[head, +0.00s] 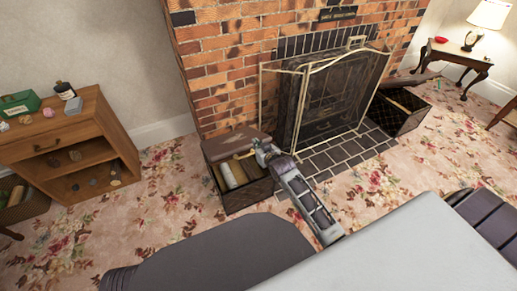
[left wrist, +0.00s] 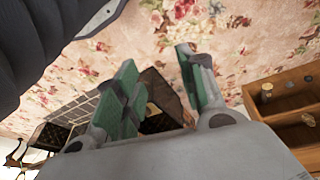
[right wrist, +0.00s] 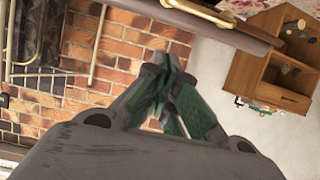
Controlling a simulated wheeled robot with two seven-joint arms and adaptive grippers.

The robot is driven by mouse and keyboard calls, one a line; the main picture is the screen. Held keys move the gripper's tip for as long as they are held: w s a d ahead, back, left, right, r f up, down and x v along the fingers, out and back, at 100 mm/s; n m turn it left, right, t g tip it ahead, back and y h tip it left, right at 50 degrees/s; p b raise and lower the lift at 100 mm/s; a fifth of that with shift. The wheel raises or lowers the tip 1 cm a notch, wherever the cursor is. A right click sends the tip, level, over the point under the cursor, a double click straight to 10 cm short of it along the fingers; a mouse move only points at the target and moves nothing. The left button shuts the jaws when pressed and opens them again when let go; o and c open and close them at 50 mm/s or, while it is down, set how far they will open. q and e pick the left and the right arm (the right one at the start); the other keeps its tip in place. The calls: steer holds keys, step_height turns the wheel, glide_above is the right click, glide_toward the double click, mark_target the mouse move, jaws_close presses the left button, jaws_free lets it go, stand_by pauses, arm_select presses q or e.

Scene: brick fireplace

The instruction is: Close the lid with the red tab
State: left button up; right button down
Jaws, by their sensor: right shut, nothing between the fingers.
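A dark box (head: 250,193) stands left of the hearth, with a pale roll and other contents showing inside. Its brown lid (head: 226,143) is raised at the back. My right gripper (head: 262,148) is beside that lid, shut and empty; its closed fingertips show in the right wrist view (right wrist: 167,75). There, the lid's edge (right wrist: 222,32) with a brass-coloured handle crosses above the fingertips. A second open box (head: 397,116) stands right of the hearth with its lid (head: 408,79) raised. I cannot make out a red tab. My left gripper (left wrist: 160,85) is open and empty.
A brass-framed fire screen (head: 325,95) stands between the boxes before the brick fireplace (head: 230,60). A wooden shelf unit (head: 75,150) is at the left, a side table (head: 462,57) with a lamp at the right. Flowered carpet (head: 160,215) is clear in front.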

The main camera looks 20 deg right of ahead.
steer(key=shift+w+a+f+b, duration=0.1)
steer(key=shift+w+f+b, duration=1.8)
steer(key=shift+w+f, duration=0.5)
steer(key=shift+s+f, duration=0.4)
steer(key=shift+s, duration=0.05)
arm_select(q)
steer(key=shift+t+h, duration=0.7)
steer(key=shift+t, duration=0.1)
steer(key=f, duration=0.1)
steer(key=d+f, duration=0.2)
steer(key=f, duration=0.1)
steer(key=shift+w+d+f, duration=0.1)
steer(key=shift+w+d, duration=0.05)
steer(key=shift+w, duration=0.2)
steer(key=shift+w, duration=0.1)
steer(key=shift+r, duration=0.2)
